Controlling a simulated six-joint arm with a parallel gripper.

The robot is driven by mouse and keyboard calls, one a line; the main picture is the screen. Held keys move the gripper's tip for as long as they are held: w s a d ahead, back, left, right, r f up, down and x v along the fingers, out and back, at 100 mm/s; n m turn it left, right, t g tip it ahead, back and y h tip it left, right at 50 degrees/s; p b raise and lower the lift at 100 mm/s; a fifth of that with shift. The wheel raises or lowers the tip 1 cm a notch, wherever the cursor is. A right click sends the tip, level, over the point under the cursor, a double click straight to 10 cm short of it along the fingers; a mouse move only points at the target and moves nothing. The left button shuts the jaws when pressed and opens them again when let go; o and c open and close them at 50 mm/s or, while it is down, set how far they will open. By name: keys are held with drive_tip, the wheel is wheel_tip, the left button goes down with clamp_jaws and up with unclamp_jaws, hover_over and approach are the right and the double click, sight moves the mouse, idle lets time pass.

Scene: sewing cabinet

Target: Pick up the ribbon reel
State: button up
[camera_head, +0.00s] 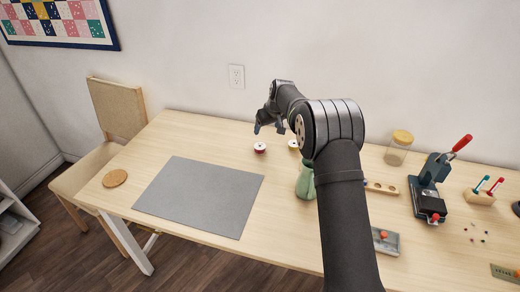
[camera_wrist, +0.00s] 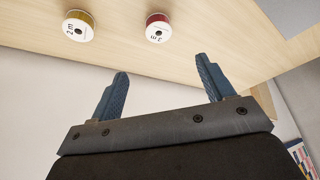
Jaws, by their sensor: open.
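Two ribbon reels stand on the wooden table. One is red with a white face (camera_head: 260,147); it also shows in the wrist view (camera_wrist: 158,29), with a label on the face. The other is yellow-gold with a white face (camera_head: 293,145), and shows at the upper left of the wrist view (camera_wrist: 78,27). My gripper (camera_head: 268,128) is above the table beside the red reel. In the wrist view its two blue fingers (camera_wrist: 160,75) are spread wide with nothing between them. Both reels lie beyond the fingertips, apart from them.
A grey mat (camera_head: 200,195) and a cork coaster (camera_head: 115,178) lie to the left. A green vase (camera_head: 305,180) stands close to my arm. A jar (camera_head: 398,148), a press (camera_head: 432,188) and a pen holder (camera_head: 480,197) stand at the right. The wall is behind.

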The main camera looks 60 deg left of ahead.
sight(261, 145)
drive_tip(key=x, duration=1.5)
drive_tip(key=shift+w+f, duration=0.1)
drive_tip(key=shift+f, duration=0.05)
drive_tip(key=c, duration=1)
drive_tip(key=shift+c, duration=0.2)
